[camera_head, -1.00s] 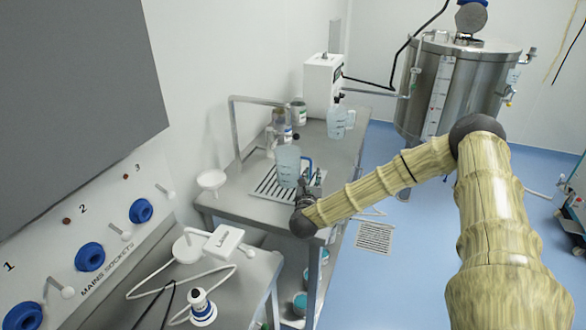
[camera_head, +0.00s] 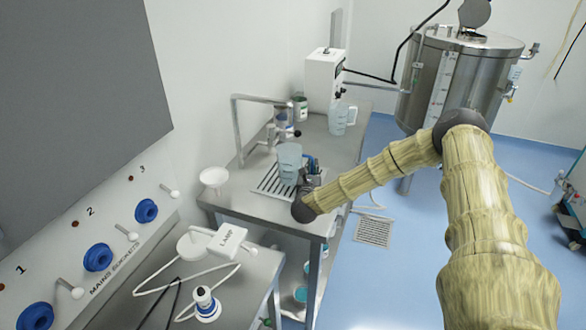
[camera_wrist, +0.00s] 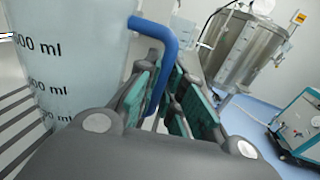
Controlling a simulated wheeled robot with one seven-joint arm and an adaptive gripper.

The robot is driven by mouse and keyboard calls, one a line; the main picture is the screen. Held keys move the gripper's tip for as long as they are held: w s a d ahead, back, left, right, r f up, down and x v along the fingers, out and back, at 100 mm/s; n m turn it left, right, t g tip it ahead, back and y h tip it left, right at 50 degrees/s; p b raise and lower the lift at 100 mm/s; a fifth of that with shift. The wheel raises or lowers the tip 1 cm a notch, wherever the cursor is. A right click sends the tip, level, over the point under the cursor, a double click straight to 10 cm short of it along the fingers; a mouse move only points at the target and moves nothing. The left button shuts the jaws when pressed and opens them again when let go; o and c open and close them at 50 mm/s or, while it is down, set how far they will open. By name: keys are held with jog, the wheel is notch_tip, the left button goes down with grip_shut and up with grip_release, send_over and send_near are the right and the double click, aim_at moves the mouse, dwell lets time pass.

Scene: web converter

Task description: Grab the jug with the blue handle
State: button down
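The jug (camera_head: 289,161) is translucent pale blue and stands upright on the slotted grate on the bench. In the wrist view the jug (camera_wrist: 68,55) fills the left side, with "ml" marks on its wall. Its blue handle (camera_wrist: 168,42) arches right and runs down between my finger pads. My gripper (camera_wrist: 168,92) is open, with one pad on each side of the handle and a gap showing. In the head view my gripper (camera_head: 312,168) is just right of the jug and hides the handle.
A second pale jug (camera_head: 338,119) stands farther back, near a white box unit (camera_head: 322,78). A bent metal pipe (camera_head: 235,125) and a white funnel (camera_head: 214,178) are to the left. A steel tank (camera_head: 450,85) stands beyond.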

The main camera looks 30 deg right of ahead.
aim_at(313, 161)
jog(key=shift+r, duration=0.15)
dwell(0.4)
jog(key=shift+r+b, duration=0.6)
jog(key=shift+b, duration=0.15)
jog(key=shift+s+d+r+b, duration=0.1)
jog(key=shift+r+b, duration=0.65)
jog(key=shift+r, duration=0.15)
jog(key=s+d+r+b, duration=0.1)
jog(key=s+b, duration=0.1)
jog(key=s, duration=0.5)
jog(key=s+d+b, duration=0.2)
jog(key=s+b, duration=0.1)
jog(key=s, duration=0.5)
jog(key=shift+s+d+r, duration=0.2)
jog(key=shift+d+r, duration=0.05)
jog(key=shift+r, duration=0.15)
